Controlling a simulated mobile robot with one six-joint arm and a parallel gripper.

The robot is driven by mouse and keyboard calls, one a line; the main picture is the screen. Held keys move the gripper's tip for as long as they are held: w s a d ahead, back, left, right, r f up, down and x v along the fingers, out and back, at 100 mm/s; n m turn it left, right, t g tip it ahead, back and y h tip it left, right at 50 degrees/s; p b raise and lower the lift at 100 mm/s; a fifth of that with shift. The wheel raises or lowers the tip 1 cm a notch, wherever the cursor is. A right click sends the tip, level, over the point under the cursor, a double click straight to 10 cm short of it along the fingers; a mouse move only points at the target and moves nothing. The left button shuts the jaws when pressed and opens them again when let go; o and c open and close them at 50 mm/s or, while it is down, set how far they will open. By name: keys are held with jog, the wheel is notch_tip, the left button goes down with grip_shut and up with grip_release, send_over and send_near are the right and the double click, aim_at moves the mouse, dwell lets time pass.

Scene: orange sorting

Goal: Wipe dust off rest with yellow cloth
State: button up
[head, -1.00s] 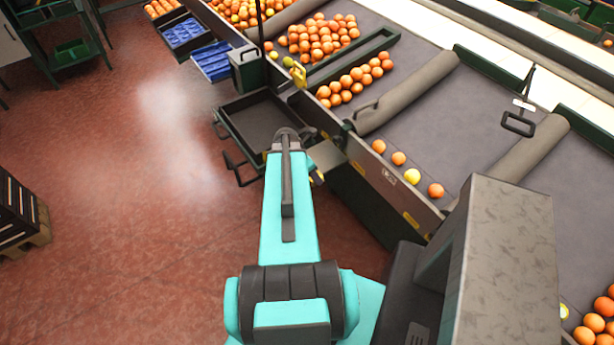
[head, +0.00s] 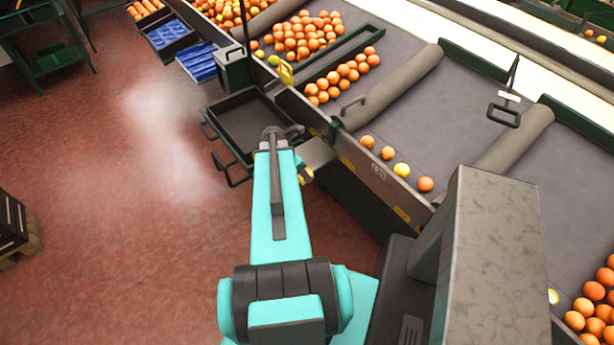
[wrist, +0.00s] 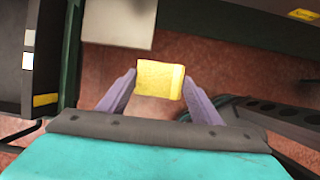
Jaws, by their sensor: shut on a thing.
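My gripper (wrist: 160,84) is shut on a yellow cloth (wrist: 160,78), seen in the wrist view as a small folded block between two purple fingers. In the head view my arm hides most of the gripper, and a small yellow patch shows at its right side. A flat grey plate (head: 318,152), possibly the rest, juts out beside the conveyor. A pale grey plate, likely the same one, shows at the top of the wrist view (wrist: 118,22), apart from the cloth. I cannot make out dust on it.
A dark open tray (head: 245,128) with handles stands left of my arm's end. The conveyor (head: 400,125) with oranges runs along the right. A bin (head: 234,70) and blue trays (head: 197,62) lie beyond.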

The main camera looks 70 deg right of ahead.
jog(key=w+a+r+b, duration=0.2)
jog(key=w+a, duration=0.4)
jog(key=w, duration=0.4)
jog(key=w+a+r+b, duration=0.2)
jog(key=w+a, duration=0.4)
jog(key=w, duration=0.5)
jog(key=w+a+r+b, duration=0.3)
jog(key=w+a, duration=0.3)
jog(key=w, duration=0.4)
jog(key=w+a+r+b, duration=0.2)
jog(key=w+a+r, duration=0.1)
jog(key=a, duration=0.9)
jog(key=w+a+r+b, duration=0.1)
jog(key=w+a+r, duration=0.3)
jog(key=a, duration=0.8)
jog(key=w+a+r+b, duration=0.2)
jog(key=w+a+r, duration=0.2)
jog(key=a, duration=0.8)
jog(key=shift+w+a+m+b, duration=0.3)
jog(key=shift+w+b, duration=0.05)
jog(key=shift+w, duration=0.15)
jog(key=shift+d+f, duration=0.1)
jog(key=shift+d, duration=0.05)
